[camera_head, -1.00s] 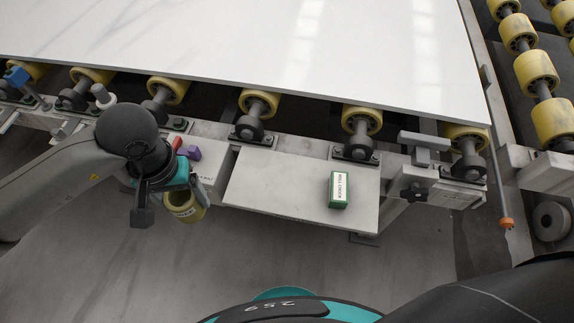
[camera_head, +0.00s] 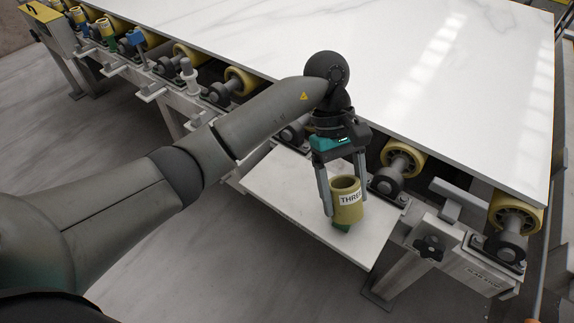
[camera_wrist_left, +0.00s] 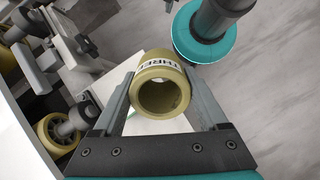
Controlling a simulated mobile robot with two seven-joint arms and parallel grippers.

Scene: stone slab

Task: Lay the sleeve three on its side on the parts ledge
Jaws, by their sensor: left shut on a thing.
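Sleeve three (camera_head: 347,188) is a yellow-tan hollow cylinder with a white band reading "THREE". My left gripper (camera_head: 345,203) is shut on it, one finger on each side. The sleeve is roughly upright in the head view, its open end up, over the right part of the parts ledge (camera_head: 290,195), a pale flat plate. In the left wrist view, the sleeve (camera_wrist_left: 160,66) sits between the fingers with its bore facing the camera. The gap between sleeve and ledge cannot be judged.
Yellow rollers (camera_head: 402,160) and a white slab (camera_head: 440,90) lie behind the ledge. A clamp handle (camera_head: 430,248) stands right. The ledge's left part is clear.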

